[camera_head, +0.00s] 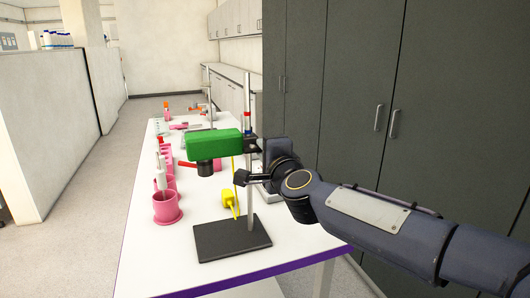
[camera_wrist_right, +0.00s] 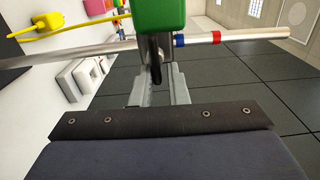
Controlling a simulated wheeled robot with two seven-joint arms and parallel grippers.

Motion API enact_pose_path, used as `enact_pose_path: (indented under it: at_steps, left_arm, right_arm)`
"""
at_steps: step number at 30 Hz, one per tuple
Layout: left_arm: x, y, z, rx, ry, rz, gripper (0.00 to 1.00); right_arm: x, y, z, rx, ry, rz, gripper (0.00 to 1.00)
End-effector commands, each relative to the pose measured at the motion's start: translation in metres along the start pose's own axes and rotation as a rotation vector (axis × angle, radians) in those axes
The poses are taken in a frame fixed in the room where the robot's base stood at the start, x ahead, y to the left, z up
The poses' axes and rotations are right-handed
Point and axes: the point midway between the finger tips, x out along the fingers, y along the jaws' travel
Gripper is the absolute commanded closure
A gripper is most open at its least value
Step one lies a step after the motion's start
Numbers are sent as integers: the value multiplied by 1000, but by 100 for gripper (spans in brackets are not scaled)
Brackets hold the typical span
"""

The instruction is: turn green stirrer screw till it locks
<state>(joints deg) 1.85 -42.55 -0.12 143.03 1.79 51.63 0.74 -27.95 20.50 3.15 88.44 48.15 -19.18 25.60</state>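The green stirrer (camera_head: 214,144) is a green box with a dark cylinder under its left end. It is fixed high on an upright metal rod (camera_head: 248,112) by a dark clamp (camera_head: 250,143). My right gripper (camera_head: 262,149) reaches in from the right, close to the clamp. In the right wrist view the green body (camera_wrist_right: 160,14) is at the top, and a dark screw-like part (camera_wrist_right: 155,62) lies at the tips of the grey fingers (camera_wrist_right: 158,88). I cannot tell whether the fingers touch or grip it. My left gripper is not in view.
The rod stands on a dark base plate (camera_head: 222,240) on the white table (camera_head: 160,262). A yellow plug (camera_head: 229,197) with a cable hangs beside the rod. A pink beaker (camera_head: 167,208) and other pink items stand left. Dark cabinets (camera_head: 350,90) rise behind on the right.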

Motion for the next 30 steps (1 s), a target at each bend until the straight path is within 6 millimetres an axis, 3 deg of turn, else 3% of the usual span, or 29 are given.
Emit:
enact_pose_path:
  at_steps: [1, 5, 14, 30]
  left_arm:
    - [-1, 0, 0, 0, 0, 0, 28]
    - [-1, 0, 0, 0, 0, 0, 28]
    - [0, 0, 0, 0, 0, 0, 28]
    - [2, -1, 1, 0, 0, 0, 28]
  right_arm:
    - [-2, -7, 7, 1, -15, -11, 83]
    - [-1, -5, 8, 1, -17, -6, 66]
    - [-2, -1, 4, -1, -9, -1, 65]
    - [-75, -3, 7, -1, -14, -4, 65]
